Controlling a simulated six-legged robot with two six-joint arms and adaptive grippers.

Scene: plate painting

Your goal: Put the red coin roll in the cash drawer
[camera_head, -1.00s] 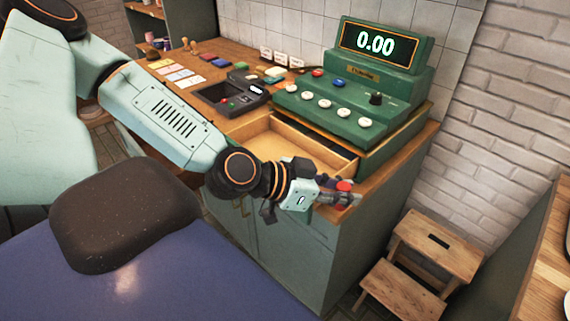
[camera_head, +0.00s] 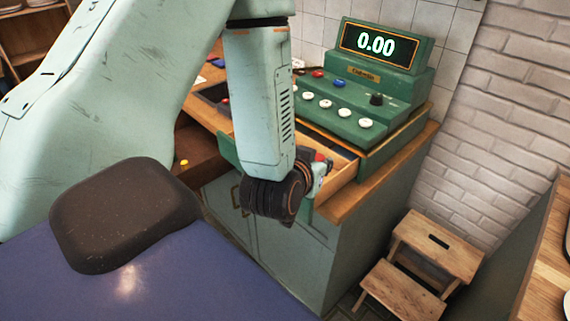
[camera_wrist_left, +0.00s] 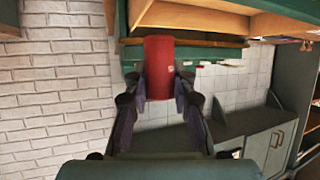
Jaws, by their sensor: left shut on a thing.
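The red coin roll (camera_wrist_left: 159,65) is between the fingers of my left gripper (camera_wrist_left: 160,92) in the left wrist view, with its far end close to the wooden drawer edge. In the head view my left gripper (camera_head: 319,172) is at the open cash drawer (camera_head: 346,176), under the green register. It is shut on the roll, and only a bit of red shows there. My arm hides much of the drawer. The drawer's wood also shows at the top of the left wrist view (camera_wrist_left: 200,17). I cannot tell whether the roll is inside it. My right gripper is not in view.
The green cash register (camera_head: 350,105) stands above the drawer, its display reading 0.00. A wooden step stool (camera_head: 436,248) stands on the floor at the right. A brick wall (camera_head: 500,110) is behind it.

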